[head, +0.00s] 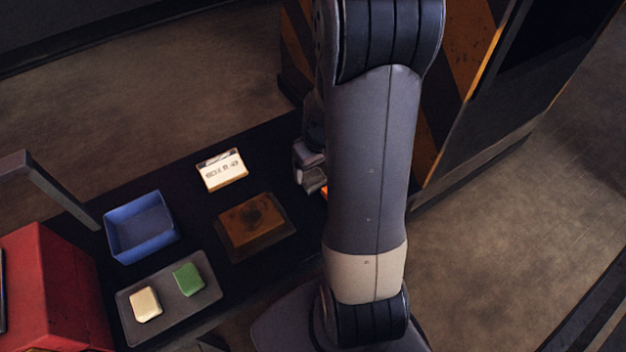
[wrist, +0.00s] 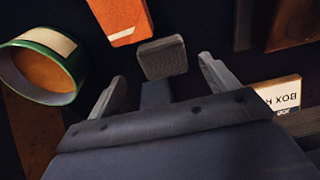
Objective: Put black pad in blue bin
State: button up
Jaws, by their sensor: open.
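The black pad (wrist: 163,57) is a small dark grey block with rounded corners, lying on the dark bench top in the wrist view. My gripper (wrist: 162,72) is open, with its two fingers spread to either side of the pad's near end; I cannot tell how high it is above the bench. In the head view my gripper (head: 311,172) is partly hidden behind my arm, and the black pad is not visible there. The blue bin (head: 118,246) is an open, shallow box at the left of the bench, and looks empty.
A grey tray (head: 166,304) holds a cream pad (head: 145,304) and a green pad (head: 188,279). A rusty brown block (head: 252,224) and a white label card (head: 222,170) are nearby. An orange piece (wrist: 123,18) and green-rimmed roll (wrist: 72,62) lie near the black pad.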

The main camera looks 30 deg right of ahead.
aim_at(313, 176)
jog(key=shift+w+a+f+b, duration=0.1)
jog(key=shift+w+f, duration=0.05)
jog(key=shift+f, duration=0.7)
jog(key=shift+w+a+f+b, duration=0.1)
jog(key=shift+w+f, duration=0.05)
jog(key=shift+f, duration=0.7)
jog(key=shift+w+f+b, duration=0.1)
jog(key=shift+w+f, duration=0.05)
jog(key=shift+f, duration=0.7)
jog(key=shift+c, duration=0.3)
jog(key=shift+r, duration=0.1)
jog(key=c, duration=1.2)
